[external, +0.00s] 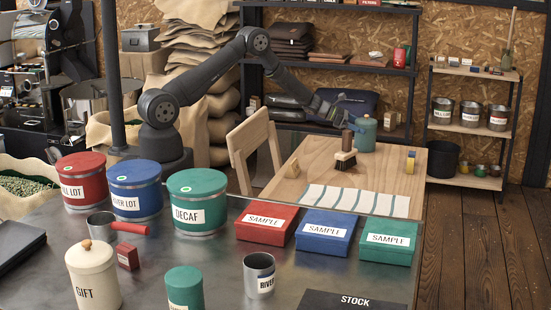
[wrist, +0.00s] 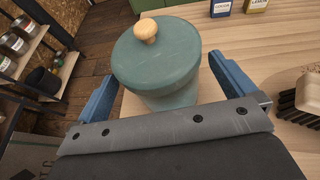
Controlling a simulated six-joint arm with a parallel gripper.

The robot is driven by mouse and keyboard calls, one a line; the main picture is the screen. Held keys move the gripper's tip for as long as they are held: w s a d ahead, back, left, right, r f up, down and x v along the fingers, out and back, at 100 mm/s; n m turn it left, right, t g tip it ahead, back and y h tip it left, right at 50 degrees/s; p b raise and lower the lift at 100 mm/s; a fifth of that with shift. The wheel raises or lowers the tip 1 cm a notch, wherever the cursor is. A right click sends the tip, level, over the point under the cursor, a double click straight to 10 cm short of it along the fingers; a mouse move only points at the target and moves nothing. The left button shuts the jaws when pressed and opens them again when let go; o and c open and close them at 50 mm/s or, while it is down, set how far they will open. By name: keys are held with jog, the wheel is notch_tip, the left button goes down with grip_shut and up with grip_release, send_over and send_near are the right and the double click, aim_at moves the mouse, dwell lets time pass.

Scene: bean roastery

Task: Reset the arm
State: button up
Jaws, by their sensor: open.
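My gripper (external: 345,117) is over the far part of the wooden table, at the teal lidded canister (external: 366,135). In the wrist view my gripper (wrist: 163,68) has its two blue fingers apart, one on each side of the canister (wrist: 160,62). The canister stands upright, with a round wooden knob on its lid. A narrow gap seems to show at the right finger; I cannot tell whether the left one touches. My arm reaches out from its base behind the coloured tins, bent at the elbow.
A brush (external: 346,158) stands close by on the wooden table (external: 385,185), with a striped cloth (external: 355,200) in front. A wooden chair (external: 254,150) stands left of the table. Several tins and sample boxes (external: 325,232) crowd the metal counter. A dark shelf (external: 330,65) is behind.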

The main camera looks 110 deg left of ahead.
aim_at(364, 119)
jog(key=x, duration=0.3)
jog(key=shift+w, duration=0.1)
notch_tip(364, 119, up, 2)
jog(key=shift+r, duration=0.85)
